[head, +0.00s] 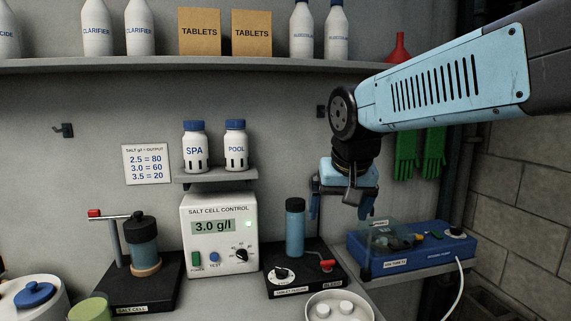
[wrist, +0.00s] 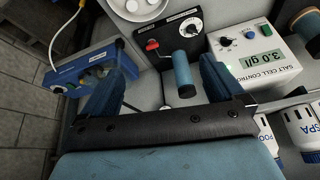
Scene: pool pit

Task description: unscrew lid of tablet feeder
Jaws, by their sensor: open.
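In the wrist view my gripper (wrist: 163,85) shows both blue fingers spread. The feeder (wrist: 182,68) appears beyond them, nearer the right finger, and the lid (wrist: 186,90) faces the camera.
A blue dosing pump (head: 410,245) sits right of my gripper. A bowl of white tablets (head: 313,305) stands in front. The salt cell controller (head: 220,235) is left of the feeder, below a small shelf with two bottles (head: 215,146). A long shelf (head: 160,66) runs above.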

